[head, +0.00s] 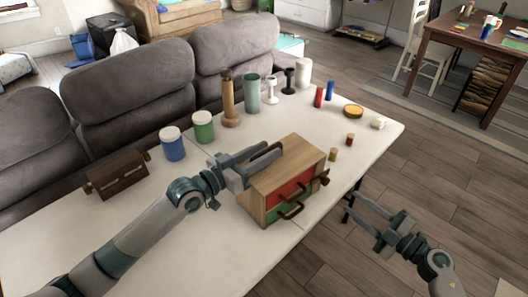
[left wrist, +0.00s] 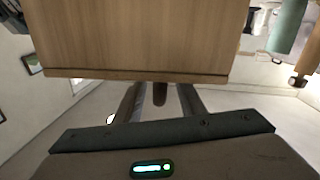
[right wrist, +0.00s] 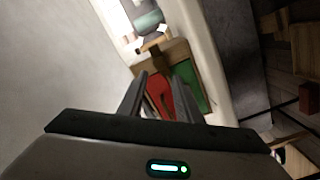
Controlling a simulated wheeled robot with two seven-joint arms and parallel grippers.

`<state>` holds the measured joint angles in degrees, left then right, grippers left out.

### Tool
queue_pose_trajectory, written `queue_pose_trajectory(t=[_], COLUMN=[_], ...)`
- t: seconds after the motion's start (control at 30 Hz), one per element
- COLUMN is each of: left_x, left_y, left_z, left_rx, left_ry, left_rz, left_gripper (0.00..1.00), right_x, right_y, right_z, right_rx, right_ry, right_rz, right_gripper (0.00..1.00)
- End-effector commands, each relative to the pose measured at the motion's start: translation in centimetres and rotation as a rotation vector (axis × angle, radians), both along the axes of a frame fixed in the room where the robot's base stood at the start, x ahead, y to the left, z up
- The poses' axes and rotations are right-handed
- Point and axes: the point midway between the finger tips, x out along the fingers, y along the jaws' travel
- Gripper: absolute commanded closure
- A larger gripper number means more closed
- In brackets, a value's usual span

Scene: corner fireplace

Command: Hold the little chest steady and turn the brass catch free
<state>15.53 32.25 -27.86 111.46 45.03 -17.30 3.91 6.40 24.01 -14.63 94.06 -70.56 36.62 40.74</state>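The little wooden chest (head: 285,164) stands near the table's right edge, with a red drawer front (head: 287,191) above a green one (head: 283,213) and dark handles. A dull brass-brown catch (head: 324,177) shows at the right end of its front. My left gripper (head: 265,162) is at the chest's top, its fingers apart on either side of the dark top handle (left wrist: 160,94); contact cannot be told. My right gripper (head: 362,202) is open and empty, off the table edge right of the chest. In the right wrist view its fingers point towards the red front (right wrist: 160,92).
A brown box with brass-coloured fittings (head: 117,174) sits at the table's left. Blue (head: 172,145) and green (head: 204,128) jars, a wooden mill (head: 229,105) and other containers stand along the back. Two small cylinders (head: 334,155) (head: 350,140) stand behind the chest.

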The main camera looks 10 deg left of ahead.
Motion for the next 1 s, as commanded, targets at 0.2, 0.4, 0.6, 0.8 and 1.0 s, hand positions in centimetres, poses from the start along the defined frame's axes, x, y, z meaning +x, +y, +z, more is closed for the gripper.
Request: queue_pose_trajectory(t=[0.2,0.4,0.6,0.8,1.0], left_x=[-0.01,0.0,-0.01,-0.01,-0.02], left_y=[0.04,0.04,0.05,0.05,0.04], left_z=[0.01,0.0,-0.02,-0.04,-0.06], left_rx=[0.0,0.0,-0.001,0.0,-0.001], left_ry=[0.0,0.0,0.001,0.002,0.002], left_rz=[0.0,0.0,0.0,0.001,0.001], left_gripper=[0.97,1.0,1.0,1.0,1.0], right_x=[0.0,0.0,-0.01,-0.05,-0.14], right_y=[0.0,0.0,-0.01,-0.06,-0.19], right_z=[0.0,0.0,0.0,0.02,0.08], right_rx=[0.0,0.0,-0.006,-0.065,-0.2], right_ry=[0.0,0.0,-0.008,-0.081,-0.252], right_rz=[0.0,0.0,0.0,0.0,0.001], right_gripper=[0.69,0.59,0.59,0.59,0.59])
